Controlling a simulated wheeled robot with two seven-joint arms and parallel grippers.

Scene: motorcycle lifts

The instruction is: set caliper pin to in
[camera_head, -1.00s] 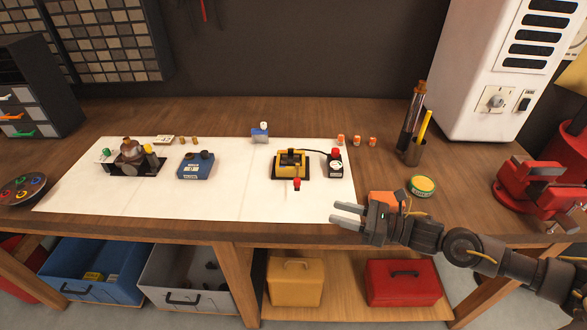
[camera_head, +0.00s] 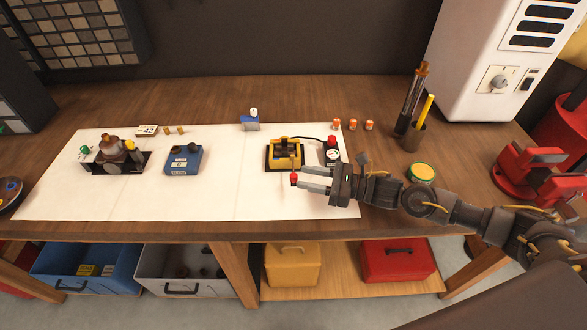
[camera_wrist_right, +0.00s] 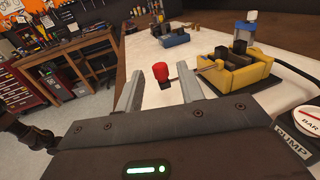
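A yellow caliper (camera_head: 284,150) with a dark block on top sits on a black base on the white mat (camera_head: 215,200). A pin with a red knob (camera_head: 293,179) sticks out from its front side; the red knob also shows in the right wrist view (camera_wrist_right: 160,71), along with the yellow caliper (camera_wrist_right: 238,72). My right gripper (camera_head: 302,178) is open, its fingers pointing left close to the knob. In the right wrist view the knob appears between the two fingers (camera_wrist_right: 158,88), with no clear contact. My left gripper is not in view.
A pump gauge (camera_head: 333,155) with a red top stands right of the caliper. A blue box (camera_head: 183,160) and a motor-like unit (camera_head: 112,155) stand to the left. A red vise (camera_head: 530,170) is at the right. The mat's front is clear.

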